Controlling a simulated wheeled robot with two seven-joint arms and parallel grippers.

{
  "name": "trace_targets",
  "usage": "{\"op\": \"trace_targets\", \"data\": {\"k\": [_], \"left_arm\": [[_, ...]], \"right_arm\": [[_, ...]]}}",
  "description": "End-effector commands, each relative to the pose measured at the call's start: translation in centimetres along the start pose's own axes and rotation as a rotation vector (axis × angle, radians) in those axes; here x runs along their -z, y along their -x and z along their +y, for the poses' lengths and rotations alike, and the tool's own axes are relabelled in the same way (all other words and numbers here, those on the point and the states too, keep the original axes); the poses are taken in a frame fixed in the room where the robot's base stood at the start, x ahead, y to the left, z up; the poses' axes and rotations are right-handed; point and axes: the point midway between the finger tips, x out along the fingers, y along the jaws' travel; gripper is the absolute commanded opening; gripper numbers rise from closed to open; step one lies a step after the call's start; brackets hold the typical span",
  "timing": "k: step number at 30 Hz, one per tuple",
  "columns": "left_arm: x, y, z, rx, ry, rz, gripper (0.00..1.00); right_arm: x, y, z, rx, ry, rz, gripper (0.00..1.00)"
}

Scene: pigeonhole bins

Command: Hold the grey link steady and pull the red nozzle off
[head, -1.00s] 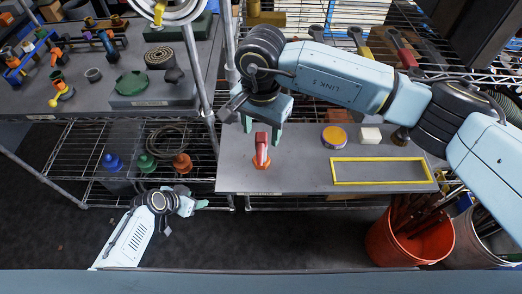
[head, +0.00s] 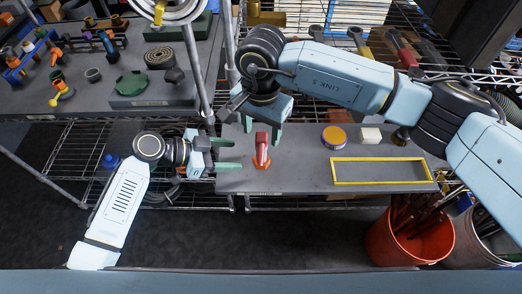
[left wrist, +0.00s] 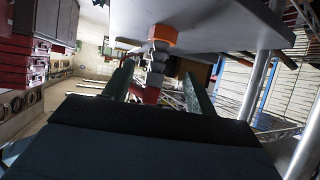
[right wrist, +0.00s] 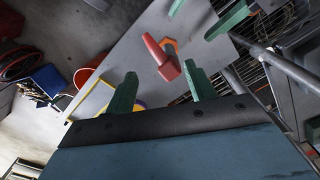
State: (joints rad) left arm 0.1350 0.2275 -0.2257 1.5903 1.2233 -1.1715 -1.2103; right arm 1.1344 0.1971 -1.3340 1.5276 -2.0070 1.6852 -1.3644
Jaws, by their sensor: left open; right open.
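The red nozzle (head: 262,146) stands above an orange base (head: 263,164) on the grey shelf board. In the left wrist view the grey link (left wrist: 156,62) sits between the orange base (left wrist: 162,36) and the red nozzle (left wrist: 151,95). My left gripper (head: 237,154) is open and empty, left of the stack, its fingers pointing at it. My right gripper (head: 263,131) is open above and behind the nozzle; neither gripper appears to touch it. In the right wrist view the nozzle (right wrist: 161,60) lies beyond the fingertips, and the link is mostly hidden under it.
A yellow-outlined rectangle (head: 384,158) lies empty on the board at right. Behind it are an orange-topped round container (head: 334,136), a white block (head: 371,135) and a dark knob (head: 401,136). A metal post (head: 205,100) stands left of the stack. A red bucket (head: 410,240) is below.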

Motion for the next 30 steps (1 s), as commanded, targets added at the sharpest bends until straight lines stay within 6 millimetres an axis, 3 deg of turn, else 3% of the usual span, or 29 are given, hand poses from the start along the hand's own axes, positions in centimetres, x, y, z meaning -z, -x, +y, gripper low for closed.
{"op": "trace_targets", "data": {"k": [18, 30], "left_arm": [[0.0, -8.2, 0.0, 0.001, 0.002, 0.0, 0.57], [0.0, -9.1, -0.1, 0.002, 0.001, -0.001, 0.57]], "right_arm": [[0.0, 0.0, 0.0, 0.0, 0.0, 0.0, 0.55], [0.0, 0.0, 0.0, 0.0, 0.0, 0.0, 0.55]]}}
